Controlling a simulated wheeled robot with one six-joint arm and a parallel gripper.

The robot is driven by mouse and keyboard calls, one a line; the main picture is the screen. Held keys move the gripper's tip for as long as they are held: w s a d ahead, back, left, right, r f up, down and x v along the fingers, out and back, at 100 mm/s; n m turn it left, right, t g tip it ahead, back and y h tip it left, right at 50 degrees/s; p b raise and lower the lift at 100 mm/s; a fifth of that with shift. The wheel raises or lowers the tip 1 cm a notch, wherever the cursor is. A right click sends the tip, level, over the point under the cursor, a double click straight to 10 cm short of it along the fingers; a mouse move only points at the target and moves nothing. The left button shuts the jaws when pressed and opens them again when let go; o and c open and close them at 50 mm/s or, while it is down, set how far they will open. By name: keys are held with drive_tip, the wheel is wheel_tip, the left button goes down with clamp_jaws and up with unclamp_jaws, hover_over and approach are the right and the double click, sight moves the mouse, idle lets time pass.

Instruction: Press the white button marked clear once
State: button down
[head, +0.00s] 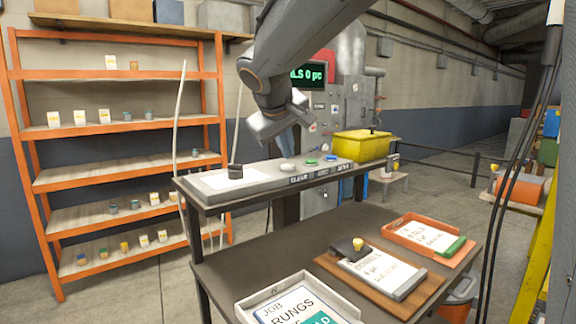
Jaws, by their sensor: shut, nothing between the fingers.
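A scale-like console (262,183) with a pale top stands on the raised shelf of a dark bench. Its white button (287,167) sits left of a green button (311,162) and a blue button (331,158). A label on the front edge below the white button appears to read CLEAR. My gripper (272,127) is shut and empty, above the console and slightly left of the white button, with clear space between them. The fingertips are small and hard to make out.
A black weight-like piece (235,171) stands on the console's left. A green-lettered display (306,74) hangs behind. A yellow bin (362,145) is to the right. Trays and clipboards (380,270) lie on the lower bench. An orange shelf rack (120,127) is at left.

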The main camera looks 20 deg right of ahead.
sight(287, 166)
drive_tip(key=shift+r+p, duration=1.75)
drive_tip(key=shift+r, duration=0.75)
